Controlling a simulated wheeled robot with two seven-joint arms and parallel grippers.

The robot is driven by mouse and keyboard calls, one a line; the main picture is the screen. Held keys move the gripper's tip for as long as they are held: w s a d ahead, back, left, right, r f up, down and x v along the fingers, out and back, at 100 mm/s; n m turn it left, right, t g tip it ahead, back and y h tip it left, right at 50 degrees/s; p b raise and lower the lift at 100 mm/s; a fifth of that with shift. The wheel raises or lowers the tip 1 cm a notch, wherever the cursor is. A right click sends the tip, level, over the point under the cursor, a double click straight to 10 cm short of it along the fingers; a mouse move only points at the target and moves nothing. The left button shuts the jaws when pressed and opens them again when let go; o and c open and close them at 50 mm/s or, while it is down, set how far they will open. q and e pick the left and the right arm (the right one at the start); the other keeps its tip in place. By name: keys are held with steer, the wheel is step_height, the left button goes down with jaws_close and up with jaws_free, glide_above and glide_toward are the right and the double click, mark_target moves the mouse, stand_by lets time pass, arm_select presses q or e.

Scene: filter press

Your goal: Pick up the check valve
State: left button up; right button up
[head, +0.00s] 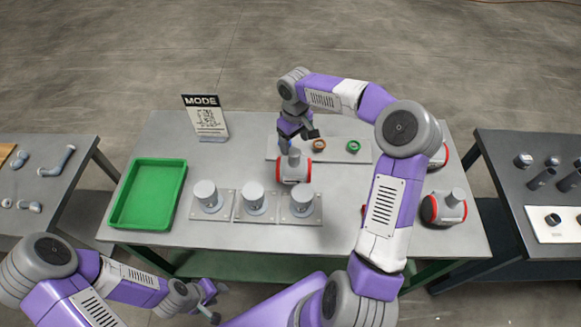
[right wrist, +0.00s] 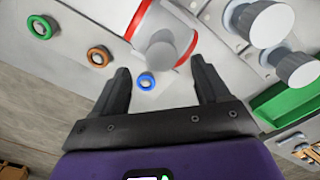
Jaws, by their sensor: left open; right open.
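A grey check valve with red end rings (head: 295,168) and a stub on top stands upright near the middle of the table. It shows in the right wrist view (right wrist: 163,35), just beyond the fingertips. My right gripper (head: 299,137) is open and empty behind the valve, with its fingers apart and no visible contact. More grey and red valves stand at the right of the table, one in clear view (head: 444,208) and others partly hidden by my right arm. My left gripper (head: 213,303) is open and empty off the table's front edge.
A blue ring (right wrist: 146,81), an orange ring (head: 319,146) and a green ring (head: 353,147) lie on a pale plate. A green tray (head: 148,192) and a MODE sign (head: 206,118) are farther left.

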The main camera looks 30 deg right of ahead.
mark_target(294, 151)
step_height(294, 151, down, 7)
steer(key=shift+s+a+r, duration=0.1)
steer(key=shift+s, duration=0.05)
steer(key=shift+f, duration=0.25)
steer(key=shift+c, duration=0.4)
steer(key=shift+r, duration=0.1)
steer(key=c, duration=1.2)
